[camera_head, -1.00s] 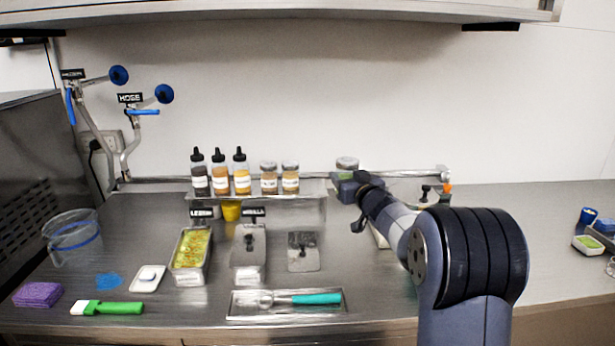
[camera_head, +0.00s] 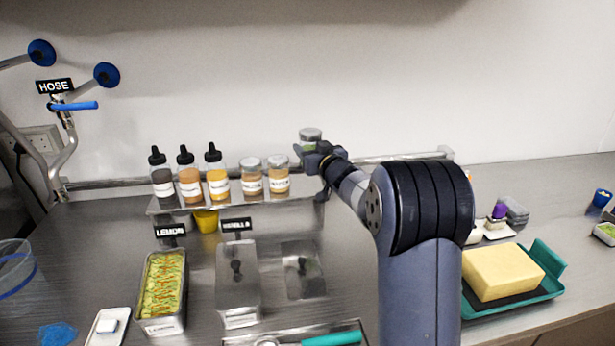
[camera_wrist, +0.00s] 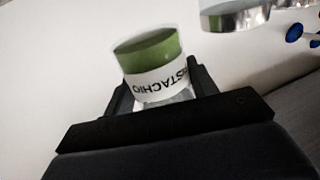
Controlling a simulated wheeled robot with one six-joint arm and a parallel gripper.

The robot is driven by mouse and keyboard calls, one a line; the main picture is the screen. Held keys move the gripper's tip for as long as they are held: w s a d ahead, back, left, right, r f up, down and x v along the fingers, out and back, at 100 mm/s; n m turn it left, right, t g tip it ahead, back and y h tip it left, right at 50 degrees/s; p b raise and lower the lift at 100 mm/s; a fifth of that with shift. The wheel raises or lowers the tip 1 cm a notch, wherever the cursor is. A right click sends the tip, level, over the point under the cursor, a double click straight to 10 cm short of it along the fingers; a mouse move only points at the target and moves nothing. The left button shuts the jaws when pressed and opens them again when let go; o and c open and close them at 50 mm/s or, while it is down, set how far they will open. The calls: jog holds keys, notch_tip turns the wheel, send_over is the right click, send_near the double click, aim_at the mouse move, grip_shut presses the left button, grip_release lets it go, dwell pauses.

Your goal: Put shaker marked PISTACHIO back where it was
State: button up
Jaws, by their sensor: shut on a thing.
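The PISTACHIO shaker (camera_wrist: 150,62) has green contents and a white label that reads "STACHIO" in the wrist view. My gripper (camera_wrist: 160,95) is shut on it. In the head view the held shaker (camera_head: 310,137) shows its grey lid at my gripper (camera_head: 312,158), just right of and a little above the shelf's row. The raised metal shelf (camera_head: 165,207) holds two other shakers, a brown one (camera_head: 251,180) and a tan one (camera_head: 278,178). The shelf's right end is bare of bottles, partly behind my gripper.
Several black-capped squeeze bottles (camera_head: 217,180) stand left of the shakers. Below are a lemon tub (camera_head: 163,290), a lidded metal tub (camera_head: 237,290) and a yellow block (camera_head: 500,272) on a green tray (camera_head: 545,262). A rail runs along the wall behind.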

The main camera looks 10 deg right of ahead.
jog(key=shift+f, duration=3.6)
jog(key=shift+f, duration=0.25)
jog(key=o, duration=1)
jog(key=shift+r, duration=0.2)
jog(key=shift+s, duration=0.15)
jog(key=b+v, duration=0.2)
jog(key=v, duration=0.9)
jog(key=shift+s, duration=0.4)
jog(key=shift+d, duration=0.15)
